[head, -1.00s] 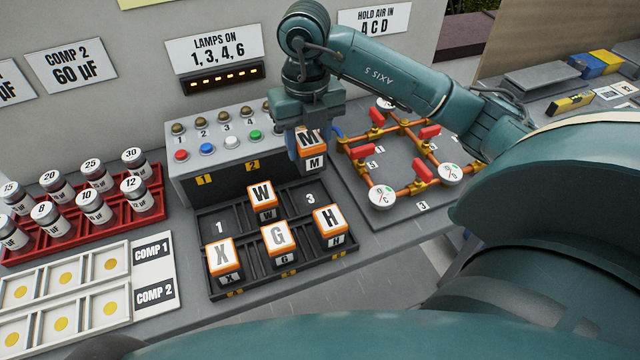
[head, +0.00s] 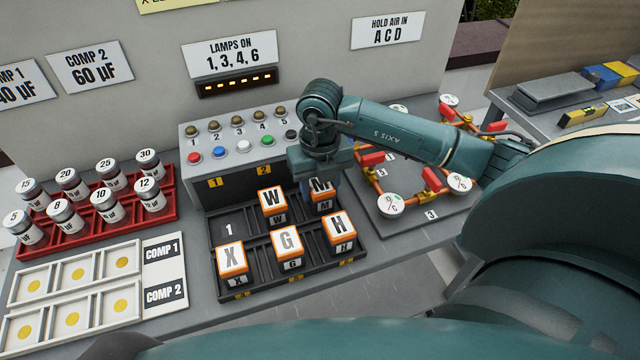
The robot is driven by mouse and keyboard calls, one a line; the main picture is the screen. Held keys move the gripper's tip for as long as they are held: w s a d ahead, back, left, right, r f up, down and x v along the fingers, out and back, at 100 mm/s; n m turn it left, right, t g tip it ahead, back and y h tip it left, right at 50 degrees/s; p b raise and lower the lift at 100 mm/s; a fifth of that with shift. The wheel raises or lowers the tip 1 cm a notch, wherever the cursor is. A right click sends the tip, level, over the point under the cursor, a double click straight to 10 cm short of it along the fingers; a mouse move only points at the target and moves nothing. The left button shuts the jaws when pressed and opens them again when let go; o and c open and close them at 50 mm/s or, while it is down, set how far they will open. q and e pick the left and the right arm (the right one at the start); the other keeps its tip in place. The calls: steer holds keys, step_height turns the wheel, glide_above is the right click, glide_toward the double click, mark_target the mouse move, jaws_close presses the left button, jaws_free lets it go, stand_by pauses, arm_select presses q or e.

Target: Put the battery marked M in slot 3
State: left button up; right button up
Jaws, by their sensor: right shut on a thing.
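The battery marked M (head: 323,207), a white block with an orange top rim, is at slot 3, the back right cell of the dark battery tray (head: 231,264). Its top looks about level with the other batteries; whether it rests on the slot floor cannot be told. My right gripper (head: 322,182) is shut on it from above and hides part of its top. The slot's number is hidden. Battery W (head: 272,199) stands just left of it in the back middle cell. My left gripper is not in view.
Batteries X (head: 231,257), G (head: 287,240) and H (head: 338,227) fill the front row. Slot 1 (head: 229,230) is empty. A button panel (head: 230,150) stands behind the tray, a pipe board (head: 404,214) to the right, and a red capacitor rack (head: 75,232) to the left.

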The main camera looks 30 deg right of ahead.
steer(key=shift+f, duration=0.15)
steer(key=o, duration=1.2)
step_height(320, 180, up, 12)
steer(key=shift+r+b, duration=0.2)
steer(key=shift+b, duration=0.25)
